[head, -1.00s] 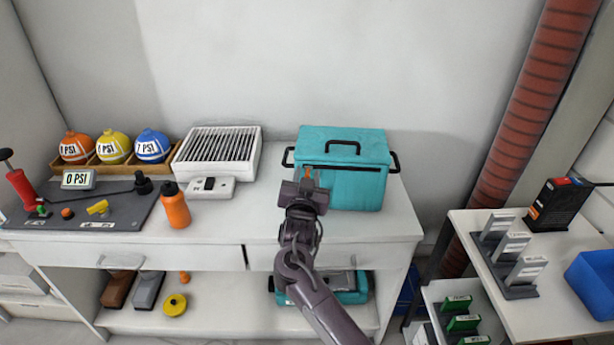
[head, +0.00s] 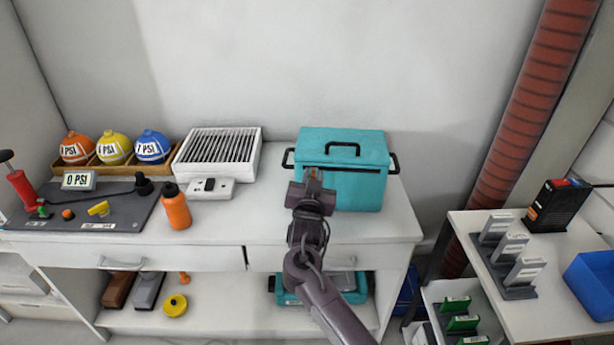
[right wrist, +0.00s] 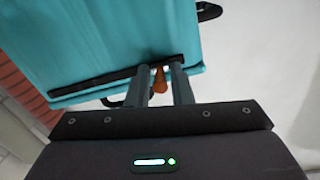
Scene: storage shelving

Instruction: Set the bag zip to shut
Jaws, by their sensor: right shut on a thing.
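The teal bag (head: 360,148) stands on the white counter with a black handle on its lid. A dark zip line (head: 362,170) runs along its upper front. My right gripper (head: 314,178) is at the left part of the bag's front. In the right wrist view, the gripper's two fingers (right wrist: 161,86) close around a small orange zip pull (right wrist: 160,80), near one end of the black zip track (right wrist: 100,82). The arm hides part of the bag's lower left front. My left gripper is out of view.
An orange bottle (head: 175,207) and a white grille box (head: 218,152) stand left of the bag. The bag's black side handles (head: 394,163) stick out. The counter's right end (head: 402,215) is bare. A side table (head: 545,310) stands at the right.

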